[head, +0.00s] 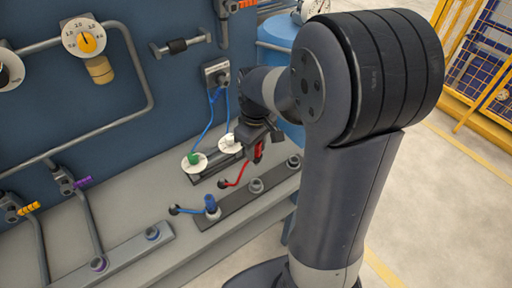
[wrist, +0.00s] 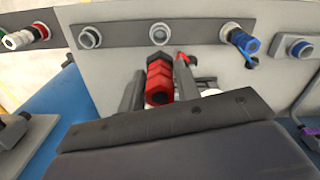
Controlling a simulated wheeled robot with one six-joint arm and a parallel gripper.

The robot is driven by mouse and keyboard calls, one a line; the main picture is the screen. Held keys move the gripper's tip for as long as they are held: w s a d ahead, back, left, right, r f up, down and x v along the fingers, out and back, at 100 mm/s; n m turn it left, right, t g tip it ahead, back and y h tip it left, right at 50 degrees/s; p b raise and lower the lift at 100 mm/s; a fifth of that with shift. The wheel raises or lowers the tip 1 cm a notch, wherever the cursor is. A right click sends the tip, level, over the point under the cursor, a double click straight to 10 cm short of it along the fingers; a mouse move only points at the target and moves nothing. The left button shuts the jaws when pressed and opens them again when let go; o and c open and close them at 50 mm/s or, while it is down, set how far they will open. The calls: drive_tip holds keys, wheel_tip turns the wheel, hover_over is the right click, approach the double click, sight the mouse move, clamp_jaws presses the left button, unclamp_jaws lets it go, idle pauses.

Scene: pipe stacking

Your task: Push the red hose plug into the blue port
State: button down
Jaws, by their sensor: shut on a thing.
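The red hose plug (wrist: 159,82) is between the fingers of my gripper (wrist: 159,92) in the wrist view. In the head view my gripper (head: 259,146) holds the red plug (head: 258,153) above the bench, apart from any port. Its red hose (head: 238,181) runs down to the bench at the left. A blue-ringed port (head: 152,233) sits on the left metal strip and looks empty. It also shows at the right edge of the wrist view (wrist: 301,48). My gripper is to the right of and behind it in the head view.
A blue plug (head: 211,204) stands in the nearer strip, with its blue hose beside it. Two grey ports (head: 256,186) (head: 293,161) are open on that strip. A purple-ringed port (head: 98,264) is farther left.

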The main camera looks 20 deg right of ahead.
drive_tip(key=shift+r+p, duration=2)
drive_tip(key=shift+r, duration=0.7)
